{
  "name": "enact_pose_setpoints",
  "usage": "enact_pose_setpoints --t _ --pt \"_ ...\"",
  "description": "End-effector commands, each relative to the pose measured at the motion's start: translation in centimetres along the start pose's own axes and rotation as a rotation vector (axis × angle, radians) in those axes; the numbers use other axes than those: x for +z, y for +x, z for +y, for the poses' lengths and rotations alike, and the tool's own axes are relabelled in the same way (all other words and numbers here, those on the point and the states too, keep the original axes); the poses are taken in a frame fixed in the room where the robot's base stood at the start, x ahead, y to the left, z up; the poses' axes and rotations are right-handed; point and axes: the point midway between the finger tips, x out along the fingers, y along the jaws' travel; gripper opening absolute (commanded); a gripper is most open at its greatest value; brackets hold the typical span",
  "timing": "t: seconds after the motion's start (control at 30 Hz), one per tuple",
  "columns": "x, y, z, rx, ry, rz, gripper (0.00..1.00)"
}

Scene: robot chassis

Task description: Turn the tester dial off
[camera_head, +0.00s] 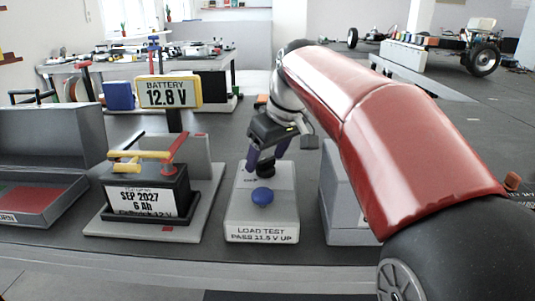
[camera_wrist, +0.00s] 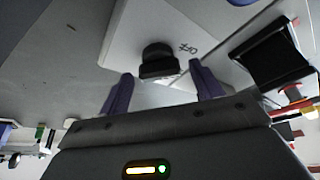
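The load tester (camera_head: 282,212) is a light grey box labelled "LOAD TEST PASS 11.5 V UP", standing on the bench in the head view. A round blue knob (camera_head: 262,196) is on its top near the front. A black dial (camera_wrist: 158,60) shows in the wrist view on the pale tester top, with an "OFF" mark to its right. The dial's pointing direction is unclear. My gripper (camera_head: 265,160) is over the back of the tester top, fingers down. In the wrist view its purple fingers (camera_wrist: 161,72) are apart, one on each side of the dial; contact cannot be told.
A battery (camera_head: 146,197) with yellow and red clamps stands left of the tester. Behind it is a display (camera_head: 168,93) reading 12.8 V. A grey block (camera_head: 345,205) stands close on the tester's right, below my arm.

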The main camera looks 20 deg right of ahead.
Motion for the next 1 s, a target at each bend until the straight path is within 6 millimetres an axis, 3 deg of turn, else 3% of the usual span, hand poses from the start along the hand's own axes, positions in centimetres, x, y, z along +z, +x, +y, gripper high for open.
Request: enact_pose_setpoints --t 0.33,0.73,1.0 --pt "0.0 -0.3 0.0 0.001 0.001 0.002 0.67" --pt "-0.1 -6.4 0.1 0.002 0.002 0.002 0.67" --pt "0.0 -7.8 0.0 0.000 0.001 0.000 0.67"
